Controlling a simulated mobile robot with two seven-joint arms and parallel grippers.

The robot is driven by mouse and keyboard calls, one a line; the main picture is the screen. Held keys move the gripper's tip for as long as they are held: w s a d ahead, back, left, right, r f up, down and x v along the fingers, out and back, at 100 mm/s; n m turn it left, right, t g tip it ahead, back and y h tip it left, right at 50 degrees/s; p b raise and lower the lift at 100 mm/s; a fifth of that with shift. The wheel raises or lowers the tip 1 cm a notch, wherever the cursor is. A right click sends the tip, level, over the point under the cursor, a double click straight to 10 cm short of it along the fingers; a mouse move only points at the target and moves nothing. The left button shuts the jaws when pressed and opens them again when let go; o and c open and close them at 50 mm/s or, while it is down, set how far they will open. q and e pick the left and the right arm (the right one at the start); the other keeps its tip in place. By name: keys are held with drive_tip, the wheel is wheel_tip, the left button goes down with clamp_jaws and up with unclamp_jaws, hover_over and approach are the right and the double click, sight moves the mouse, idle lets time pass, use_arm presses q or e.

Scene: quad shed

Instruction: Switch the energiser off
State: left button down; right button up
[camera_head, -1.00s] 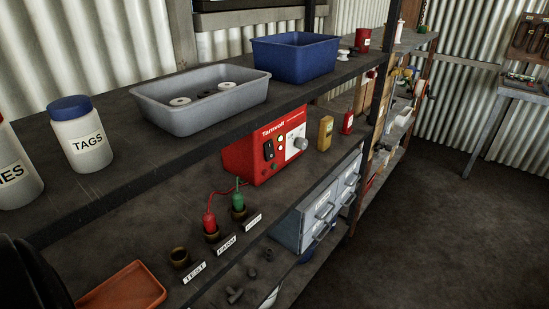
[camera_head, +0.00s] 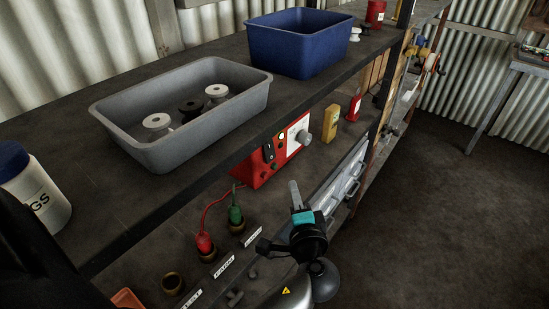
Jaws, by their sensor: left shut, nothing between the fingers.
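The red energiser (camera_head: 249,174) stands on the lower shelf, its upper part hidden by the upper shelf's edge. Its front has a black rocker switch (camera_head: 268,151), a white dial plate and a grey knob (camera_head: 303,137). I cannot tell which way the rocker is set. My left gripper (camera_head: 294,186) is shut and empty, fingers pointing up. In the picture it is below and right of the energiser, apart from the switch. My right gripper is not in view.
Red (camera_head: 203,242) and green plugs (camera_head: 236,215) with leads stand in sockets on the lower shelf. The upper shelf holds a grey tray (camera_head: 215,123) and a blue bin (camera_head: 296,54). A yellow device (camera_head: 331,124) and red bottle (camera_head: 353,107) stand right of the energiser.

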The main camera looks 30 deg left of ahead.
use_arm(q)
approach(274, 155)
drive_tip(key=x, duration=0.5)
drive_tip(key=shift+w+a+p, duration=0.25)
drive_tip(key=shift+a+p, duration=0.05)
drive_tip(key=shift+p, duration=0.05)
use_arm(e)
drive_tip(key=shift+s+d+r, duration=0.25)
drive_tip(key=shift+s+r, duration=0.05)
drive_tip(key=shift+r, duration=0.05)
